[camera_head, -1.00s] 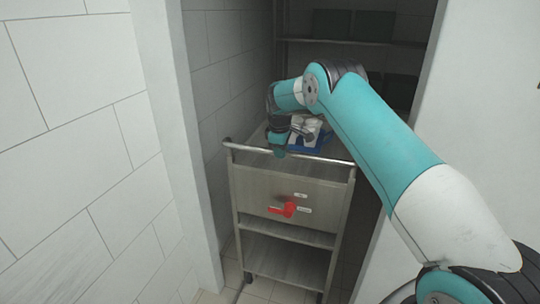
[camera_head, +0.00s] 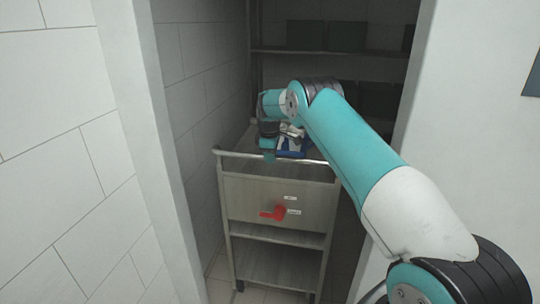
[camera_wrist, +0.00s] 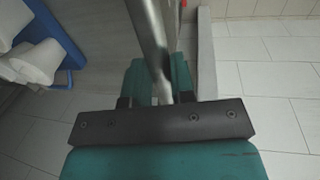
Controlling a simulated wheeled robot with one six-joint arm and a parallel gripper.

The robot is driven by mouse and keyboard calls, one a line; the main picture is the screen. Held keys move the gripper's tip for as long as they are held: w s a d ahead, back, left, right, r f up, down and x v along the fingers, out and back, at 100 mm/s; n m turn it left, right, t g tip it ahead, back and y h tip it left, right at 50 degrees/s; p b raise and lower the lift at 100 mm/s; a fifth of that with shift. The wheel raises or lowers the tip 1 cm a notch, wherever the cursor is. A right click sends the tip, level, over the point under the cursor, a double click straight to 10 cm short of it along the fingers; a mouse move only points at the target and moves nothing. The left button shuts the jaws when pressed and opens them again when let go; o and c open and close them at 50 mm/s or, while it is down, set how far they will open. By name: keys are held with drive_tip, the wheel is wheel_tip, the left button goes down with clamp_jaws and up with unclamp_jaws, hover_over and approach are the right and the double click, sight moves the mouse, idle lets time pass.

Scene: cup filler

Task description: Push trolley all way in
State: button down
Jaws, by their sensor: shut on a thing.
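The grey metal trolley (camera_head: 252,198) stands in the doorway of a narrow storage room, with a drawer front, a lower shelf and a red handle (camera_head: 272,213). My gripper (camera_head: 269,156) is at the trolley's top front rail (camera_head: 305,160). In the wrist view, the rail (camera_wrist: 150,40) passes between the teal fingers of my gripper (camera_wrist: 160,85), which are shut on it. A blue holder (camera_head: 292,150) with white rolls sits on the trolley top; it also shows at the left of the wrist view (camera_wrist: 62,50).
Shelves (camera_head: 330,52) with dark green boxes (camera_head: 345,36) stand at the back of the room. A tiled wall (camera_head: 195,110) runs close along the trolley's left. The left door jamb (camera_head: 150,150) and the right white wall (camera_head: 465,130) frame the opening. Some floor shows at the trolley's right.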

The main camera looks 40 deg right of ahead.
drive_tip(key=c, duration=1.1)
unclamp_jaws()
drive_tip(key=shift+w+d+r, duration=0.15)
drive_tip(key=shift+w, duration=0.15)
drive_tip(key=shift+c, duration=0.2)
drive_tip(key=shift+o, duration=0.9)
drive_tip(key=shift+s, duration=0.1)
wheel_tip(320, 180, up, 17)
drive_tip(key=s+a+b, duration=0.2)
drive_tip(key=shift+s+a, duration=0.2)
drive_tip(key=shift+a, duration=0.05)
